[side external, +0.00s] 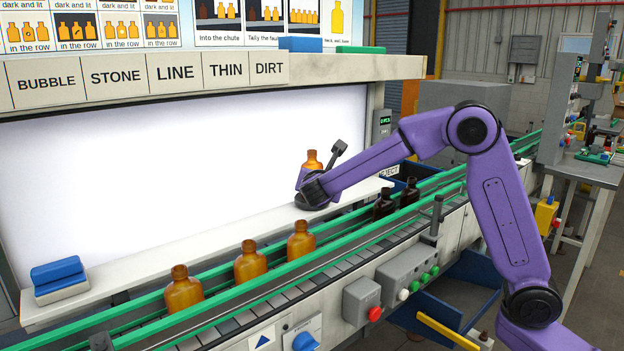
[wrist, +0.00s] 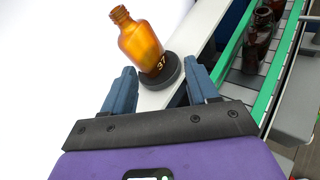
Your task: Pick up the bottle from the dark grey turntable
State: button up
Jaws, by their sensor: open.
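An amber bottle (wrist: 140,42) stands on a dark grey turntable (wrist: 166,74) marked 37 in the wrist view. In the side external view the bottle's top (side external: 312,160) shows above my wrist, and its lower part is hidden. My gripper (wrist: 165,82) is open and empty. In the wrist view its two blue fingers point toward the bottle, one on each side of the turntable's near edge, and the bottle stands beyond the fingertips. In the side external view the fingers are mostly hidden behind my wrist.
A conveyor with green rails (side external: 345,244) runs in front of the white shelf (side external: 262,225). Several amber bottles stand on it, with dark bottles (side external: 385,203) farther right. A bright white panel (side external: 150,170) rises behind the shelf. A blue-topped block (side external: 58,275) sits at the shelf's left end.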

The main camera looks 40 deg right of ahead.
aim_at(313, 154)
jog(key=w+d+r+n, duration=0.1)
jog(key=w, duration=0.1)
jog(key=w+r+n+t+h, duration=0.1)
jog(key=w, duration=0.1)
jog(key=w+d+r+n+t+h, duration=0.1)
jog(key=w, duration=0.2)
jog(key=shift+d+r, duration=0.1)
jog(key=shift+d, duration=0.25)
jog(key=shift+x, duration=3.6)
jog(key=shift+w+a, duration=0.1)
jog(key=shift+a, duration=0.05)
grip_shut()
